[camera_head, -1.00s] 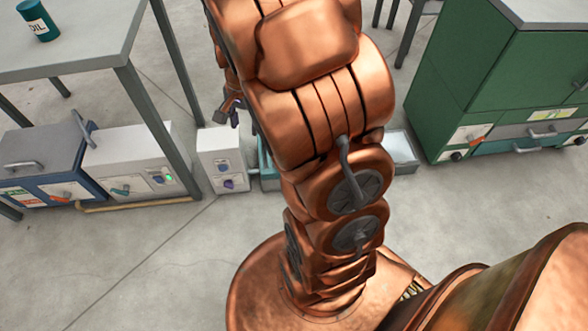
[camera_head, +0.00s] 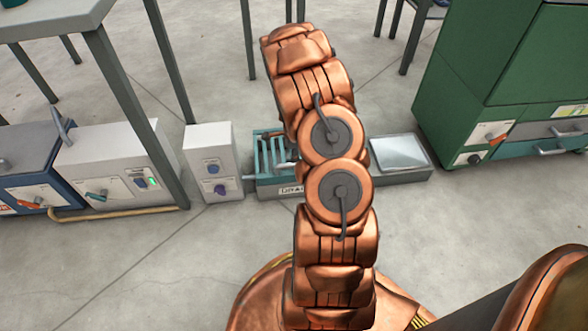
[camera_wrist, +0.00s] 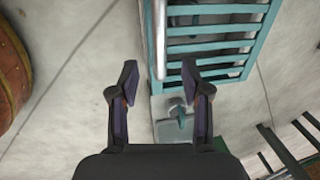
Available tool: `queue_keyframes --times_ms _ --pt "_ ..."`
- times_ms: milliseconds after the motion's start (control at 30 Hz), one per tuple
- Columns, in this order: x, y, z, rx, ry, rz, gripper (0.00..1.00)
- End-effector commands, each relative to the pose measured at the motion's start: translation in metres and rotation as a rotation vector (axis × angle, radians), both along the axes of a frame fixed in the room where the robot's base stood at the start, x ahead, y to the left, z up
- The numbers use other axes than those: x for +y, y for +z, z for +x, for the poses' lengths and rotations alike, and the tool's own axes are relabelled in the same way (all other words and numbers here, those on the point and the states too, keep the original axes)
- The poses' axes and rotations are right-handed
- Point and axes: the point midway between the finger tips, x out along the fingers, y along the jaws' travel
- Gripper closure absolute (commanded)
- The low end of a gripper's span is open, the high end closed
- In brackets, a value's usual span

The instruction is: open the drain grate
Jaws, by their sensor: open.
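The drain grate (camera_head: 262,150) is a teal barred lid on a low grey-teal box on the floor, partly hidden behind my arm in the head view. It appears to lie flat. In the wrist view the teal grate (camera_wrist: 215,47) fills the upper middle, with a pale bar-shaped handle (camera_wrist: 160,38) along its left side. My gripper (camera_wrist: 159,78) is open and empty, its fingertips just below the grate's near left corner in the picture. It appears apart from the handle. A small label sits on the box front, partly covered.
A white control box (camera_head: 211,165) with two knobs stands left of the grate. A grey tray (camera_head: 400,153) adjoins it on the right. A green cabinet (camera_head: 470,80) stands further right. A table (camera_head: 65,22) is at the upper left, with floor units below it.

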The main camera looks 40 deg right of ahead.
Motion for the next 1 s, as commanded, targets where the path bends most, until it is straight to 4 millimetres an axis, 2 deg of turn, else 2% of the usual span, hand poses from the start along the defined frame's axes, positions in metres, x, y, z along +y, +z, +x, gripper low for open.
queue_keyframes --times_ms 33,267,700,1000 --pt "-0.002 -0.007 -0.001 -0.001 -0.011 0.0 0.53" --pt "-0.005 -0.02 0.0 -0.001 -0.019 0.0 0.53" --pt "-0.012 -0.077 0.009 -0.002 -0.018 -0.001 0.53" --pt "-0.013 -0.084 0.011 -0.003 -0.019 -0.001 0.53"
